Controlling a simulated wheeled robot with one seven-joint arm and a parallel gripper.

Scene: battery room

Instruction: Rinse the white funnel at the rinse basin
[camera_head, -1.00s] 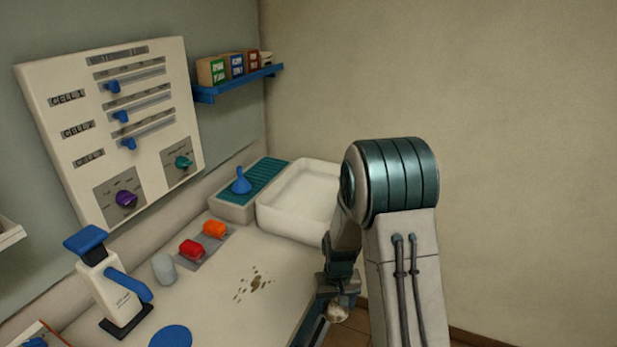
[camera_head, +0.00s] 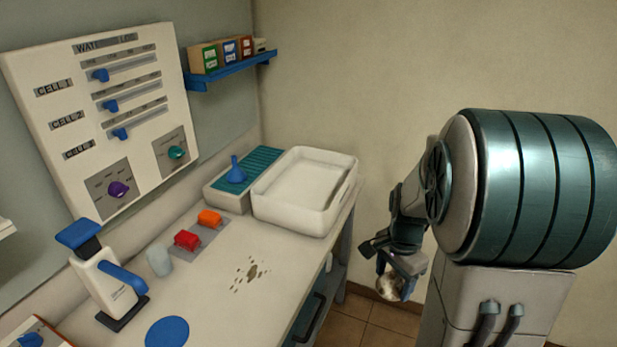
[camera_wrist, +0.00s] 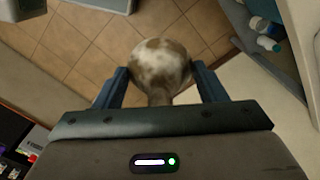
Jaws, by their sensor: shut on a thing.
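My gripper (camera_head: 400,266) is off the right side of the bench, lower than the basin in the picture. It is shut on the white funnel (camera_head: 388,287), which is blotched with brown dirt. In the wrist view the funnel's round, stained body (camera_wrist: 160,65) shows between the two blue fingers, its narrow stem toward the palm, with floor tiles behind. The white rinse basin (camera_head: 285,217) stands at the far right end of the bench, left of my gripper. Its inside looks empty.
A blue funnel (camera_head: 236,172) stands on a teal ribbed rack (camera_head: 262,160) beside the basin. Red (camera_head: 187,240) and orange (camera_head: 209,217) pieces, a grey cup (camera_head: 159,261) and a blue-handled device (camera_head: 105,285) stand on the bench. Dark spots (camera_head: 251,272) mark the bench top.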

